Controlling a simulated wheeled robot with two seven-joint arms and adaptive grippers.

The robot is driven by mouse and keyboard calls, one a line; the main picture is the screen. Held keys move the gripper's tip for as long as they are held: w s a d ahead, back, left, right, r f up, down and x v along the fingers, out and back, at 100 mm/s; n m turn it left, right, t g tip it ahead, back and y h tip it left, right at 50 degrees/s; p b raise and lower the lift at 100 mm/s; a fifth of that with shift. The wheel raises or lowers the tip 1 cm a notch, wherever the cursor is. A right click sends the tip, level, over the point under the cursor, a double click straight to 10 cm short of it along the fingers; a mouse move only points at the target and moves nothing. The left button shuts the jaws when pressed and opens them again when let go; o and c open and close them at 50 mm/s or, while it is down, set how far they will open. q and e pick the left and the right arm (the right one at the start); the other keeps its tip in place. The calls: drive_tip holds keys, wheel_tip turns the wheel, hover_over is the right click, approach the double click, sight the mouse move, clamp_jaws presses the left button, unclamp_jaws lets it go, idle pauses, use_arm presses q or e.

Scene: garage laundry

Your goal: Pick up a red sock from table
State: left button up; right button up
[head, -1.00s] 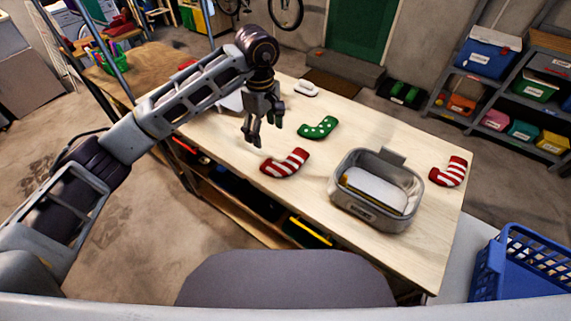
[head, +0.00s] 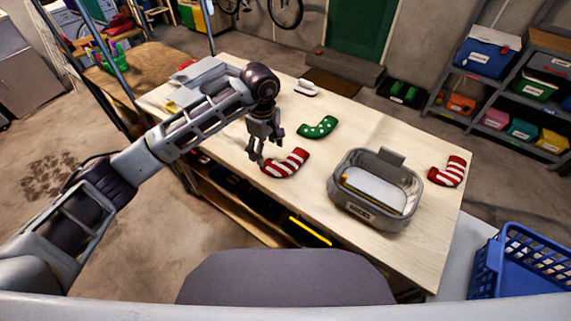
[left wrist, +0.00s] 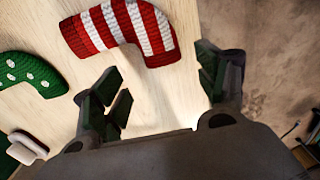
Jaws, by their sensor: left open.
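A red and white striped sock (head: 286,164) lies near the front edge of the wooden table (head: 400,262). It also shows at the top of the left wrist view (left wrist: 122,30). A second red striped sock (head: 448,172) lies at the table's right end. A green sock with white dots (head: 318,127) lies behind the first red sock; part of it shows in the left wrist view (left wrist: 28,72). My left gripper (head: 268,156) is open and empty, above the table beside the nearer red sock, with its fingers apart from it. My right gripper is out of view.
A grey basket (head: 375,212) with pale contents stands on the table between the two red socks. A white object (head: 305,87) lies at the back edge. A blue crate (head: 520,265) stands at the lower right. Shelves with bins are at the back right.

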sight(267, 163)
use_arm(q)
drive_tip(key=shift+f, duration=0.45)
drive_tip(key=shift+s+f+p, duration=0.15)
drive_tip(key=shift+f+p, duration=0.05)
drive_tip(key=shift+f, duration=0.55)
drive_tip(key=shift+s+f+p, duration=0.1)
drive_tip(key=shift+f+p, duration=0.05)
drive_tip(key=shift+f, duration=1.7)
drive_tip(key=shift+c, duration=0.5)
drive_tip(key=c, duration=1)
